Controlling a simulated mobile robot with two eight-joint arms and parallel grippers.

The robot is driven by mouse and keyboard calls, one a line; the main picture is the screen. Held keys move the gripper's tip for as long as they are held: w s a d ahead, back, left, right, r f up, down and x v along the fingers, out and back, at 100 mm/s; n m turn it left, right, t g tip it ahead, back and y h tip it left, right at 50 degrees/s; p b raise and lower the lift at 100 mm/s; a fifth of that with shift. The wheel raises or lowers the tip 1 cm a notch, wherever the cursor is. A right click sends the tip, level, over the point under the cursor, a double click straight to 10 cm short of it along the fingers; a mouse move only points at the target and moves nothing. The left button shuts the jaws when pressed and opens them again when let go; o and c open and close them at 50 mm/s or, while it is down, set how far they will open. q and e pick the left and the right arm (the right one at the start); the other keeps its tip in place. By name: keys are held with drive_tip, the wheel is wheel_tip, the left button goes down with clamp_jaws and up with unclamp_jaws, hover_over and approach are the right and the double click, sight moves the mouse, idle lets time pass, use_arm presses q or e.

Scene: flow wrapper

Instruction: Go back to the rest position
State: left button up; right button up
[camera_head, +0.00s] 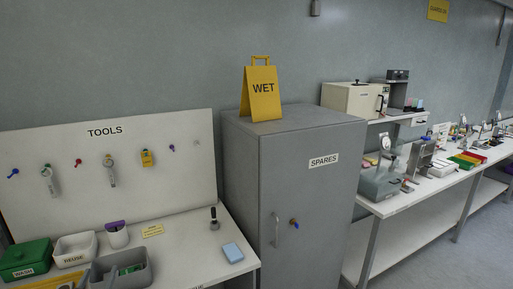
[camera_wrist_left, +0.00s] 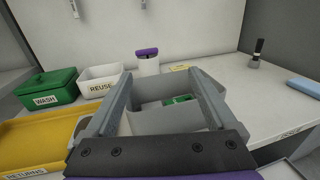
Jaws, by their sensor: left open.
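My left gripper (camera_wrist_left: 159,82) shows in the left wrist view, its two grey fingers spread apart with nothing held between them. Beyond and between the fingers is a grey bin (camera_head: 143,277) with a green item (camera_wrist_left: 179,100) in it. In the left wrist view the fingers overlap the bin's outline, so I cannot tell how far above it they are. I cannot make out the left gripper in the head view. My right gripper is in neither view.
A green WASH box (camera_head: 26,256), a white REUSE bin (camera_head: 75,248), a yellow RETURNS tray (camera_wrist_left: 35,145) and a purple-topped cup (camera_head: 118,236) crowd the bench. The grey SPARES cabinet (camera_head: 310,215) adjoins.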

use_arm(q)
drive_tip(key=d+r+m+g+h, duration=0.1)
drive_tip(key=d+r+m+h, duration=0.15)
drive_tip(key=d+m, duration=0.55)
drive_tip(key=d+r+m+g+h, duration=0.15)
drive_tip(key=d+m+h, duration=0.3)
drive_tip(key=d, duration=0.65)
drive_tip(key=s+d+f+m+g+h, duration=0.15)
drive_tip(key=s+d+m+g, duration=0.25)
drive_tip(key=s+d+m, duration=0.7)
drive_tip(key=s+d+f+m+g+y, duration=0.1)
drive_tip(key=s+d+f+m+g, duration=0.1)
drive_tip(key=s+m, duration=0.6)
drive_tip(key=s+d+f+m+g+y, duration=0.2)
drive_tip(key=s+f+m+g, duration=0.1)
drive_tip(key=s+m, duration=0.4)
drive_tip(key=s+f, duration=0.1)
drive_tip(key=s, duration=0.2)
drive_tip(key=shift+s+m, duration=0.35)
drive_tip(key=shift+f+g+y, duration=0.1)
drive_tip(key=shift+g+y, duration=0.15)
